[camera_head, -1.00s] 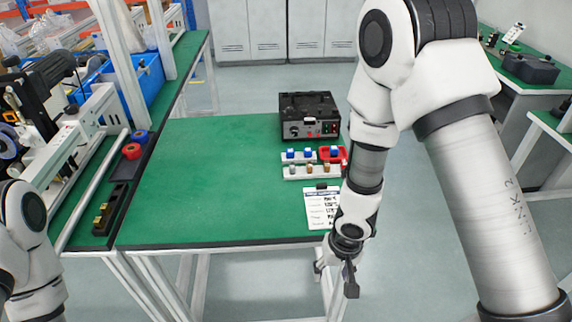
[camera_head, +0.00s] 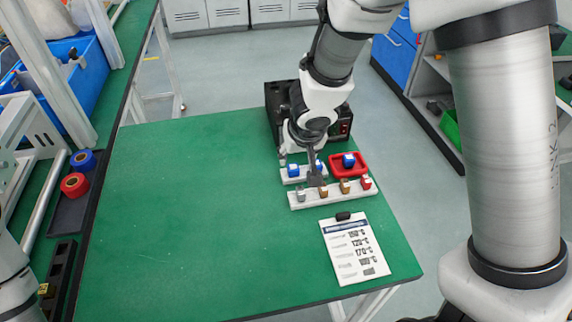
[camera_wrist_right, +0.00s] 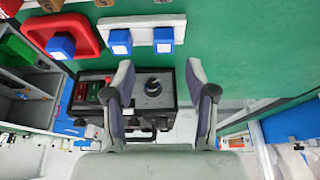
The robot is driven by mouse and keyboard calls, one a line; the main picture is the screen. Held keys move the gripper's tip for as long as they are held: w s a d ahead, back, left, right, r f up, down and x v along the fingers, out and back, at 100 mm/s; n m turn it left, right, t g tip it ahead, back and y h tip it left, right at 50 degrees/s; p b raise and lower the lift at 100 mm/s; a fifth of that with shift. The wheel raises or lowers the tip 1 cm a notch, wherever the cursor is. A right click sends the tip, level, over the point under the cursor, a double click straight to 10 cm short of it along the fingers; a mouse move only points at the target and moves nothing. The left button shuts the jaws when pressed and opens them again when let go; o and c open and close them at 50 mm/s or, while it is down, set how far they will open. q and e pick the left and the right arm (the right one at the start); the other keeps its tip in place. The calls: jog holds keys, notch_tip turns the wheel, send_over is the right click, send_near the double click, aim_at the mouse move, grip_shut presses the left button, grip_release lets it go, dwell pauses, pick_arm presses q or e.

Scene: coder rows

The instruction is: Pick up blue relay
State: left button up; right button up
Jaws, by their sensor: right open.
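Three blue relays show. One blue relay (camera_head: 293,170) and another (camera_head: 319,165) sit on the rear white rack (camera_head: 303,179); a third blue relay (camera_head: 348,160) lies in the red tray (camera_head: 335,172). The rack's relays (camera_wrist_right: 121,42) and (camera_wrist_right: 163,40) lie beyond the fingertips, and the tray relay (camera_wrist_right: 61,46) is off to the left. My left gripper is out of view.
A front white rack (camera_head: 325,196) holds several small coloured parts. A black device (camera_head: 280,108) stands behind the racks. A label card (camera_head: 353,248) lies near the table's front right. The left part of the green table (camera_head: 190,210) is clear.

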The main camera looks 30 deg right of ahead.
aim_at(294, 168)
jog(key=shift+s+f+b, duration=0.2)
jog(key=shift+f+b, duration=0.1)
jog(key=shift+f, duration=0.4)
jog(key=x, duration=0.1)
jog(key=b+x, duration=0.1)
jog(key=x, duration=0.1)
jog(key=b+x, duration=0.1)
jog(key=shift+w+a+f, duration=0.2)
jog(key=shift+w+a, duration=0.1)
jog(key=shift+a, duration=0.05)
jog(key=shift+w, duration=0.15)
jog(key=shift+s+d+r, duration=0.1)
jog(key=shift+s+r, duration=0.1)
jog(key=shift+s, duration=0.1)
jog(key=shift+c, duration=0.7)
jog(key=c, duration=0.9)
